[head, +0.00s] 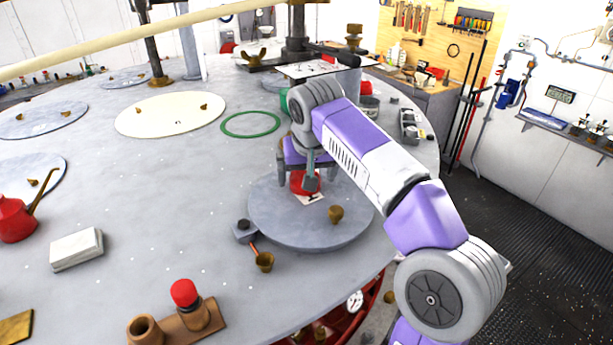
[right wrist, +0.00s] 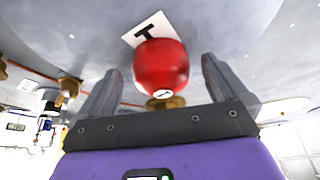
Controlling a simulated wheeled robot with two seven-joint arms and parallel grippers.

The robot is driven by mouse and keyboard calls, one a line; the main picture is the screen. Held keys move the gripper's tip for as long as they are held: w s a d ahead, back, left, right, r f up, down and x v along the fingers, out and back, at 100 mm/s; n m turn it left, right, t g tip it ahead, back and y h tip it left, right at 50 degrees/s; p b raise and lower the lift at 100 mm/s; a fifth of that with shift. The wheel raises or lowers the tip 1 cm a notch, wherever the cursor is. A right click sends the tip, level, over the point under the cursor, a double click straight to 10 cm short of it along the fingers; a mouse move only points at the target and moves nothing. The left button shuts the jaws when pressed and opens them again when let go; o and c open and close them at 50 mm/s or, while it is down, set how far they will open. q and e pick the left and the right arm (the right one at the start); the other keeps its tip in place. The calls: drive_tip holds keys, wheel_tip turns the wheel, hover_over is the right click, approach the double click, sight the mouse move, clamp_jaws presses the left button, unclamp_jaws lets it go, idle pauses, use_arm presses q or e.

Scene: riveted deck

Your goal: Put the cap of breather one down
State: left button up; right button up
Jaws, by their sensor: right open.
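A red cap (head: 305,184) sits on a white card on the round grey plate (head: 290,228). It also shows in the right wrist view (right wrist: 161,66), on the card with a black mark (right wrist: 150,30). My right gripper (head: 300,178) is open, with its fingers either side of the cap; gaps show between cap and fingers in the wrist view (right wrist: 158,85). A brown fitting (head: 190,322) at the front has an open, uncapped pipe (head: 145,328) and a second pipe with a red cap (head: 184,292). My left gripper is out of view.
A brass knob (head: 336,213) stands on the plate near the red cap. A brass cup on a handle (head: 264,261) lies at its front edge. A white block (head: 77,249) and red oil can (head: 15,220) are left. The middle deck is clear.

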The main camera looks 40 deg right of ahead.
drive_tip(key=p+v, duration=0.2)
drive_tip(key=v, duration=0.8)
drive_tip(key=shift+s+r, duration=0.15)
drive_tip(key=shift+r, duration=0.15)
